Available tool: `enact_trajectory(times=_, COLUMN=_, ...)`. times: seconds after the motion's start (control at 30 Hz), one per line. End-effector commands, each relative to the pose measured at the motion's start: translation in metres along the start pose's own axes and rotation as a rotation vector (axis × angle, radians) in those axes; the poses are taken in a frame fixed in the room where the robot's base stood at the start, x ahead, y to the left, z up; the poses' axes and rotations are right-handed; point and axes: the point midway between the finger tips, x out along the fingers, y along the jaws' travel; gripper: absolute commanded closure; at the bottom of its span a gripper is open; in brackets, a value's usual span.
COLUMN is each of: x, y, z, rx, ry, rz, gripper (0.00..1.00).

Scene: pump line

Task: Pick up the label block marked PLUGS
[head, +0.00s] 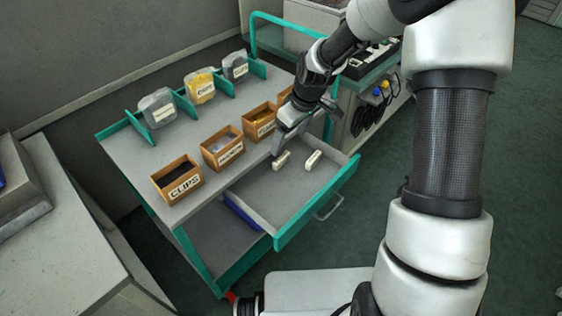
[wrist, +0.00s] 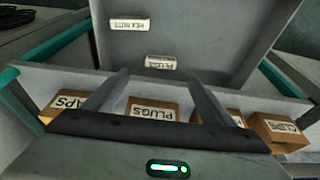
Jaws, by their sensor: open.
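The label block marked PLUGS (wrist: 160,62) is a small white block lying in the open grey drawer (wrist: 205,45). In the head view it is the left of two white blocks (head: 282,160). My gripper (wrist: 157,74) is open and empty, its fingertips just short of the PLUGS block, one to either side of it in the wrist view. In the head view my gripper (head: 278,150) is close above the drawer's edge by that block. I cannot tell its exact height over the block.
A second block marked HEX NUTS (wrist: 130,24) lies beside it, also visible in the head view (head: 313,160). Orange bins, including CLIPS (head: 177,181) and PLUGS (wrist: 152,109), line the cart top by the drawer. The drawer's front is free.

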Motion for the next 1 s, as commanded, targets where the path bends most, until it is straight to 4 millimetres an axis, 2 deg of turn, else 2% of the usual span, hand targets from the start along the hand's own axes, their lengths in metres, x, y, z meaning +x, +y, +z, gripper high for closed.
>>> enact_trajectory(times=0.03, x=0.013, y=-0.001, z=0.001, rx=0.0, ry=-0.002, rz=-0.003, gripper=0.23)
enact_trajectory(times=0.1, x=0.026, y=-0.001, z=0.0, rx=0.0, ry=-0.001, rz=-0.002, gripper=0.23)
enact_trajectory(times=0.43, x=0.053, y=-0.001, z=0.001, rx=0.0, ry=-0.001, rz=-0.001, gripper=0.23)
enact_trajectory(times=0.7, x=0.091, y=-0.003, z=0.001, rx=0.0, ry=0.0, rz=0.0, gripper=0.23)
enact_trajectory(times=1.0, x=0.096, y=-0.002, z=0.0, rx=0.001, ry=0.001, rz=0.001, gripper=0.23)
